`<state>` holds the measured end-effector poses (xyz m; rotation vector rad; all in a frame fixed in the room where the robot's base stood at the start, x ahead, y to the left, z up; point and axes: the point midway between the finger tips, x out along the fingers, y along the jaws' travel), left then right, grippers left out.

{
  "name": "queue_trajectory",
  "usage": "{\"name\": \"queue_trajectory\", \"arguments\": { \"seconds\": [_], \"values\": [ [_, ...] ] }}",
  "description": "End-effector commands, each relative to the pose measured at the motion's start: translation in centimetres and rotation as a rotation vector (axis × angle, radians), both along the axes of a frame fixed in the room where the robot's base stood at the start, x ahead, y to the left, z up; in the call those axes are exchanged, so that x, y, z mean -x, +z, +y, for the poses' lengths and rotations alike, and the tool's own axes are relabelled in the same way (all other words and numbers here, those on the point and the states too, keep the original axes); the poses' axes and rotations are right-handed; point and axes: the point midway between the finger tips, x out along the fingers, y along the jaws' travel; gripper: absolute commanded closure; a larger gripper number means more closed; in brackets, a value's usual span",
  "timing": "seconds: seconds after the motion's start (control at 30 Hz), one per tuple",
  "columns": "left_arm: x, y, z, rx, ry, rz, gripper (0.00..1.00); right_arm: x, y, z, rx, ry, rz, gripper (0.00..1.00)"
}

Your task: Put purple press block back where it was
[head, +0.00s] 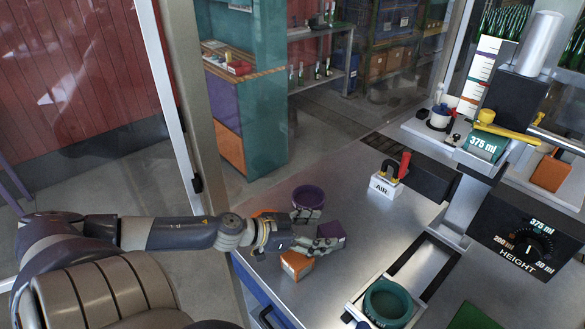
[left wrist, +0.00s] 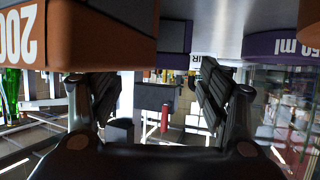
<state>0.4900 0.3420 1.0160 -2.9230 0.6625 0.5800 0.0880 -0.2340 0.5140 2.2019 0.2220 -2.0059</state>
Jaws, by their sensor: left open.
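The purple press block (head: 331,230) stands on the steel table in the head view, just at the fingertips of my left gripper (head: 318,230). My left gripper is open, low over the table, with one finger on each side. In the left wrist view, which is upside down, the fingers (left wrist: 157,95) are spread apart. A dark grey-purple block face (left wrist: 174,36) shows above the gap between them, partly behind an orange block. I cannot tell whether a finger touches the purple block. My right gripper does not show.
An orange block (head: 296,264) stands close beside the near finger. A purple ring (head: 308,196) marked 50 ml (left wrist: 285,45) sits close to the far finger. A teal ring (head: 386,303), an AIR valve (head: 386,185) and a height dial (head: 528,240) are to the right. The table's middle (head: 365,245) is clear.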

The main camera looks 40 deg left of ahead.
Motion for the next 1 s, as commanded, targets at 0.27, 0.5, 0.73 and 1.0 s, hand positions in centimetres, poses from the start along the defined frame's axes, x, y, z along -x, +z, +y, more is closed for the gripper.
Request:
{"name": "queue_trajectory", "arguments": {
  "seconds": [0.27,0.5,0.73,1.0],
  "values": [
    [2.3,1.0,0.9,0.002,-0.001,0.004,0.30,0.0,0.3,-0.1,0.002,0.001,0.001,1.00],
    [4.3,2.0,1.9,0.001,-0.001,0.004,0.30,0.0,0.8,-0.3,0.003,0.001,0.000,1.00],
    [5.8,2.7,2.7,0.000,-0.001,0.001,0.30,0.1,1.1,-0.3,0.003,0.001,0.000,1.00],
    [6.2,3.0,2.9,-0.001,-0.003,0.000,0.30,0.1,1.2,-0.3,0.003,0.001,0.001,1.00]
  ]
}}
